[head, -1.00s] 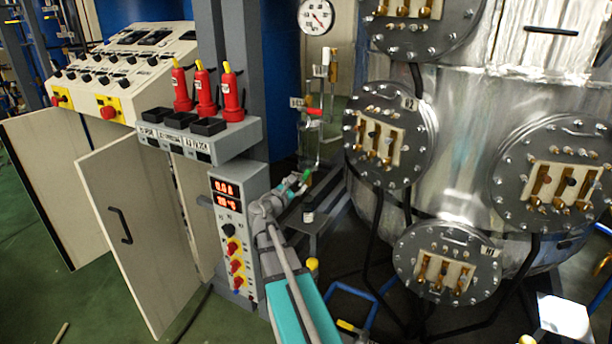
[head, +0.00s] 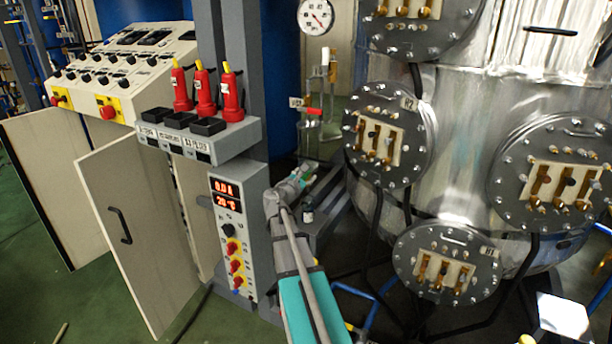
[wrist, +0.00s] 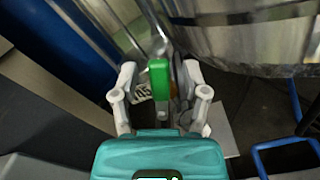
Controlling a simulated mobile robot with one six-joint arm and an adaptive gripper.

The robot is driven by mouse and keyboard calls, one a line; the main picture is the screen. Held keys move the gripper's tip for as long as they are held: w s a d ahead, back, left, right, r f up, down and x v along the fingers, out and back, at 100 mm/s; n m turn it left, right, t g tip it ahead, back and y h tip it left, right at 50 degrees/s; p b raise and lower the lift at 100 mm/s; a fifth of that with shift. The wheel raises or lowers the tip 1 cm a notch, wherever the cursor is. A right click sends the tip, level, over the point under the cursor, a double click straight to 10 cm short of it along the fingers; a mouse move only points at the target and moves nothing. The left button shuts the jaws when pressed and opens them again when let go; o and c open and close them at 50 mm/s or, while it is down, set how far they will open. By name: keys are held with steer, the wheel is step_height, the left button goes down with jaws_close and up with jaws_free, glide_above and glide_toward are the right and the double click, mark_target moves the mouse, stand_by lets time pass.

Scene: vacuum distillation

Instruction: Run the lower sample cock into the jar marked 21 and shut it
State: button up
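The lower sample cock's green handle (wrist: 160,78) stands between the fingers of my gripper (wrist: 160,76) in the wrist view, with a gap on each side. In the head view my gripper (head: 303,177) is at the lower end of the sampling pipework, and hides most of the cock. A small dark jar with a pale label (head: 307,214) stands just below my gripper; its number is too small to read. Whether liquid runs from the cock cannot be seen.
A red handle (head: 313,111) sits higher on the glass and pipe assembly, below a round gauge (head: 316,16). The large metal vessel (head: 460,120) with bolted flanges rises close on the right. A control post (head: 233,235) stands left of my arm. Blue pipes (head: 355,295) run low on the right.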

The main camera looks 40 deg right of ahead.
jaws_close()
